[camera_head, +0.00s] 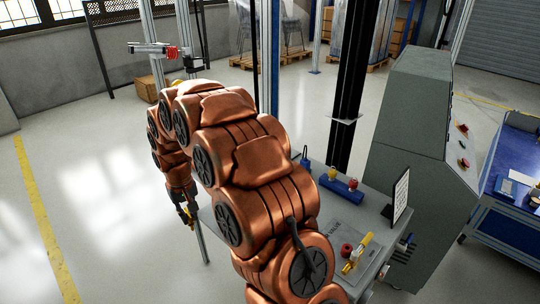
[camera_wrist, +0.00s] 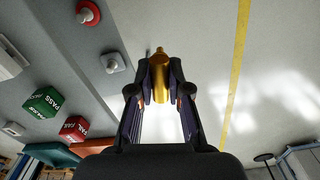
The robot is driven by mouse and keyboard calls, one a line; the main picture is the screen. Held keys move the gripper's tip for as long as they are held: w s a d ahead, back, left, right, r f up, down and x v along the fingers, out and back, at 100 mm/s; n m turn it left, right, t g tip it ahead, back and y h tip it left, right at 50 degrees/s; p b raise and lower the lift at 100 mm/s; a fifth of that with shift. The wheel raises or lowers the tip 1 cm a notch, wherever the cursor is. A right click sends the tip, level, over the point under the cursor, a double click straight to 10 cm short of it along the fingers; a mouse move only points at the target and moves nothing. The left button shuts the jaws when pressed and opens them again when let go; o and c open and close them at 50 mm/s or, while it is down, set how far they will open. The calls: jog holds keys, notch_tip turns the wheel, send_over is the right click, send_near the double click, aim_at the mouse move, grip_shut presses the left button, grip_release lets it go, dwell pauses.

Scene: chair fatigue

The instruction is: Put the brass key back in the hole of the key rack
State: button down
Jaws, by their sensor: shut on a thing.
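My gripper (camera_wrist: 158,90) is shut on the brass key (camera_wrist: 159,72), a gold-coloured piece standing up between the fingertips in the wrist view. No hole is clear, and my arm hides part of the table.
A sign (camera_head: 400,196) and a yellow object (camera_head: 357,254) are on the table. A grey console (camera_head: 405,140) stands behind it. The wrist view shows a red button (camera_wrist: 88,14), a grey knob (camera_wrist: 112,62), a green PASS cube (camera_wrist: 43,101) and a red FAIL cube (camera_wrist: 74,129). Left floor is clear.

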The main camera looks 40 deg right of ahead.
jog(key=d+r+m, duration=0.3)
jog(key=d, duration=0.5)
jog(key=s+d+r+m+b, duration=0.1)
jog(key=d+r+m, duration=0.1)
jog(key=d, duration=0.7)
jog(key=d+r+m+b, duration=0.1)
jog(key=d+r+m, duration=0.2)
jog(key=d, duration=0.6)
jog(key=shift+s+r+m, duration=0.15)
jog(key=shift+r+m, duration=0.2)
jog(key=shift+m, duration=0.55)
jog(key=shift+a+f, duration=0.1)
jog(key=shift+a, duration=0.05)
jog(key=shift+f+b, duration=1.3)
jog(key=shift+f, duration=1.55)
jog(key=shift+f+b, duration=1.15)
jog(key=shift+f, duration=0.85)
jog(key=c, duration=1)
grip_release()
jog(key=shift+c, duration=0.2)
